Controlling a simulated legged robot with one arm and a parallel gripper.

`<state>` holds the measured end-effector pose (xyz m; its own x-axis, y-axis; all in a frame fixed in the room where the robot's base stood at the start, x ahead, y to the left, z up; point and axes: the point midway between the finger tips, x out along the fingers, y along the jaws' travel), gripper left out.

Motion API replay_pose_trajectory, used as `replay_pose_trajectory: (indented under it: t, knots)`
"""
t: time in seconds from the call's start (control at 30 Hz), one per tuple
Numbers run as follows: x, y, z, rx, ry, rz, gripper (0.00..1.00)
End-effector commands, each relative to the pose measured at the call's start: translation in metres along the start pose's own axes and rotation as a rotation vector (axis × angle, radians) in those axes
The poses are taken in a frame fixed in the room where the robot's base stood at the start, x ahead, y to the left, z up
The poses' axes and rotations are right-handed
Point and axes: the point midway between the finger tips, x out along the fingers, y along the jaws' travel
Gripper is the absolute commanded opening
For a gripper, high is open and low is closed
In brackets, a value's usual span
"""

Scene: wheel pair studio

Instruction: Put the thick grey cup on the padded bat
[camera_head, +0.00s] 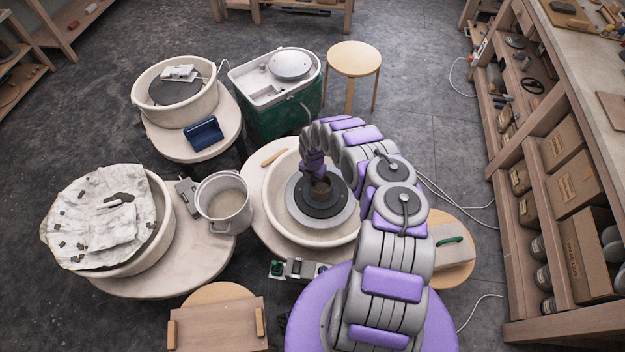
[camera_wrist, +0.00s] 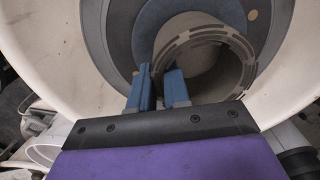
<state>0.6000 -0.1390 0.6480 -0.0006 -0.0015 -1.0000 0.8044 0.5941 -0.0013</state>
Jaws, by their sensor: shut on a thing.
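The thick grey cup (camera_head: 321,189) is upright over the dark round bat (camera_head: 302,203), inside the cream splash pan of the middle wheel. I cannot tell whether its base touches the bat. In the wrist view the cup (camera_wrist: 215,62) shows its open, notched rim, with the bat (camera_wrist: 122,30) around and behind it. My gripper (camera_head: 312,168) is at the cup's left rim. In the wrist view its two blue fingers (camera_wrist: 160,86) are shut on the near-left part of the cup's wall.
The splash pan's wall (camera_head: 275,212) rings the bat. A grey bucket (camera_head: 224,204) stands to its left. A cloth-covered wheel (camera_head: 105,218), another wheel (camera_head: 176,92), a green tub (camera_head: 278,92) and a stool (camera_head: 354,60) stand around. Shelving (camera_head: 545,180) lines the right.

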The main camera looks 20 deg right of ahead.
Motion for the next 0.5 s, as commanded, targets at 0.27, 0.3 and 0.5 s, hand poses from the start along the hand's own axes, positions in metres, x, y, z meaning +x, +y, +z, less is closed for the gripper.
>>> replay_pose_trajectory:
  t: [0.27,0.3,0.5]
  knots:
    - [0.0012,0.0001,0.0,0.0,0.0,0.0,0.27]
    - [0.0012,0.0001,0.0,0.0,0.0,0.0,0.31]
    - [0.0014,0.0002,0.0,0.0,0.0,0.0,0.42]
